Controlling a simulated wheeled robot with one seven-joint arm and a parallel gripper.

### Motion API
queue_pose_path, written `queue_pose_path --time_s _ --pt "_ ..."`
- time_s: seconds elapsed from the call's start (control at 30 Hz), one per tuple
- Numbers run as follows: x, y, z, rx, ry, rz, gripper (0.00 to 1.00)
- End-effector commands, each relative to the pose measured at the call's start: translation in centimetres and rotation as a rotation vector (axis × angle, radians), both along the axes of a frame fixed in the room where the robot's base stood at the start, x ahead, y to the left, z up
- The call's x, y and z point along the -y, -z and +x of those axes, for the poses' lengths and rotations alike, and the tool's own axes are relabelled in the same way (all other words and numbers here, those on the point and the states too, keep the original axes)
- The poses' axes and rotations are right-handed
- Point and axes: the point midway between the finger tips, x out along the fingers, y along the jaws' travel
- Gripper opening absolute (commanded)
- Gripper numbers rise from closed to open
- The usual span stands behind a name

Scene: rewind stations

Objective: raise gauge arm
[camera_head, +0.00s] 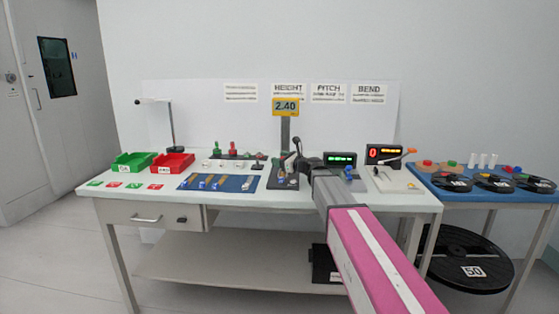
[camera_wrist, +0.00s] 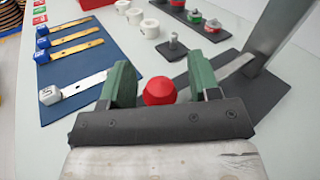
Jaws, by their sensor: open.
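The height gauge stands on the table under the HEIGHT sign, with a grey post (camera_head: 285,132) and a yellow display (camera_head: 286,106) reading 2.40. In the wrist view its post (camera_wrist: 262,40) rises from a dark base (camera_wrist: 255,92) at right. A thin metal bar (camera_wrist: 236,66) reaches from the post toward my right finger, which hides its near end. A round red knob (camera_wrist: 159,92) sits between my gripper's green fingers (camera_wrist: 163,78). The gripper is open around the knob, with gaps visible on both sides. Whether the knob joins the bar is hidden. In the head view my arm hides much of the gripper.
A blue mat (camera_wrist: 85,62) with metal strips lies left of my gripper. White cylinders (camera_wrist: 150,28) and a dark rack (camera_wrist: 205,24) of coloured pieces stand beyond. Green (camera_head: 133,162) and red (camera_head: 172,163) trays sit at left. A blue side table (camera_head: 470,196) with reels stands right.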

Motion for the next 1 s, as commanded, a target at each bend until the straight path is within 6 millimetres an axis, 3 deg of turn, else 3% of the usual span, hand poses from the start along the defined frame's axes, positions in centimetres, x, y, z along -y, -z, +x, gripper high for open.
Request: queue_pose_path --time_s 0.37,0.5,0.53,1.0 --pt "-0.4 0.0 0.3 0.0 0.001 0.0 0.53" --pt "-0.3 0.0 0.3 0.0 0.0 0.0 0.07" --pt "-0.3 0.0 0.2 0.0 0.0 0.0 0.0" --pt "-0.3 -1.5 0.7 -0.089 -0.001 0.003 0.0"
